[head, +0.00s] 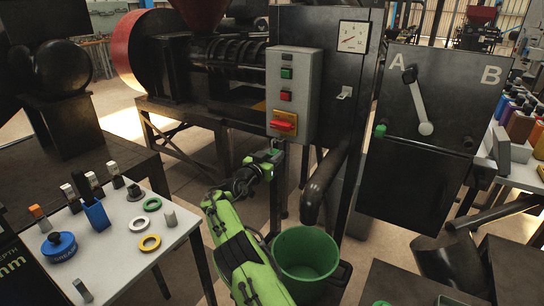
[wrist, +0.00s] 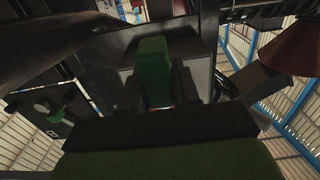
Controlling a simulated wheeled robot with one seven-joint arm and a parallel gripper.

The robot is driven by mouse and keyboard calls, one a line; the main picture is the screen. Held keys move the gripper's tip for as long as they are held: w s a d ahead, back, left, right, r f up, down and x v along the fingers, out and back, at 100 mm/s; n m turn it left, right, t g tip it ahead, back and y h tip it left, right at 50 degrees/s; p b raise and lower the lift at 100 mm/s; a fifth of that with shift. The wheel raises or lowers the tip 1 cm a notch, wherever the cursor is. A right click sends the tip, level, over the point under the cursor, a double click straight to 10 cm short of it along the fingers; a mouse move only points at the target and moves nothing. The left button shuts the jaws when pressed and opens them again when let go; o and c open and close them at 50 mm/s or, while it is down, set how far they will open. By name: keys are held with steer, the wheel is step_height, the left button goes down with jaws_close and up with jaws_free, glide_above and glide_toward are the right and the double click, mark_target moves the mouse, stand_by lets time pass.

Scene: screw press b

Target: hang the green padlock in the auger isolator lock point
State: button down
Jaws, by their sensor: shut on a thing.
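The green padlock (wrist: 153,72) is between my gripper's two dark fingers (wrist: 158,90) in the wrist view. My gripper (head: 275,150) is shut on it. In the head view my gripper is just below the grey control box, under the auger isolator (head: 284,122), a yellow plate with a red handle. The padlock's shackle and the lock point are too small or hidden to make out. I cannot tell whether the padlock touches the isolator.
The control box (head: 293,95) has green and red buttons and is beside a dark panel with a gauge (head: 353,37). A dark pipe (head: 323,185) drops toward a green bucket (head: 306,253). A table (head: 120,245) at left holds rings, bottles and a blue tin.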

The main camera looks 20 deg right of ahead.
steer(key=shift+p+x, duration=0.95)
steer(key=shift+x, duration=0.05)
steer(key=shift+b, duration=0.65)
steer(key=shift+w+d+r, duration=0.15)
steer(key=shift+d, duration=0.1)
steer(key=shift+w+d+p, duration=0.3)
steer(key=shift+d, duration=0.05)
steer(key=shift+f+b, duration=0.45)
steer(key=shift+f, duration=0.4)
